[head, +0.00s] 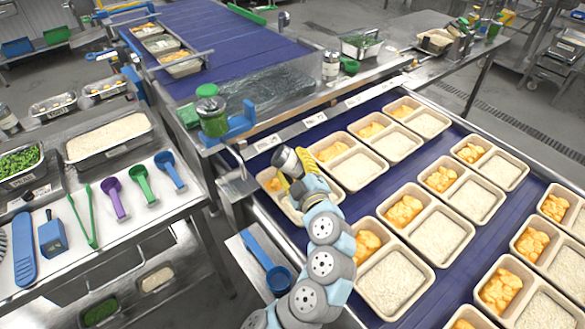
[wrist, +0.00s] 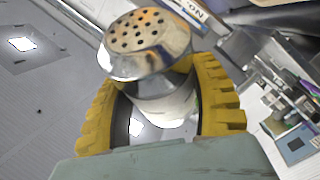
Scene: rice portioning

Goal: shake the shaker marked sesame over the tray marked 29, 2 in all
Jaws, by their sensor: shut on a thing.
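My gripper (head: 293,180) has yellow fingers and is shut around a silver shaker (head: 286,160). The wrist view shows the shaker's pale body (wrist: 165,105) between the fingers and its perforated metal cap (wrist: 148,40) beyond them. The shaker is tilted in the head view; its marking is not readable. It is held above the near-left tray (head: 291,212) on the blue belt. That tray has orange pieces at its far-left end, and my gripper and arm hide much of it. The tray numbers are too small to read, so I cannot tell which tray is 29. No falling sesame is visible.
Several two-part trays (head: 432,211) with orange food and rice fill the blue belt (head: 333,222). A blue scoop (head: 277,277) lies at the near left. Scoops and tongs lie on the left table.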

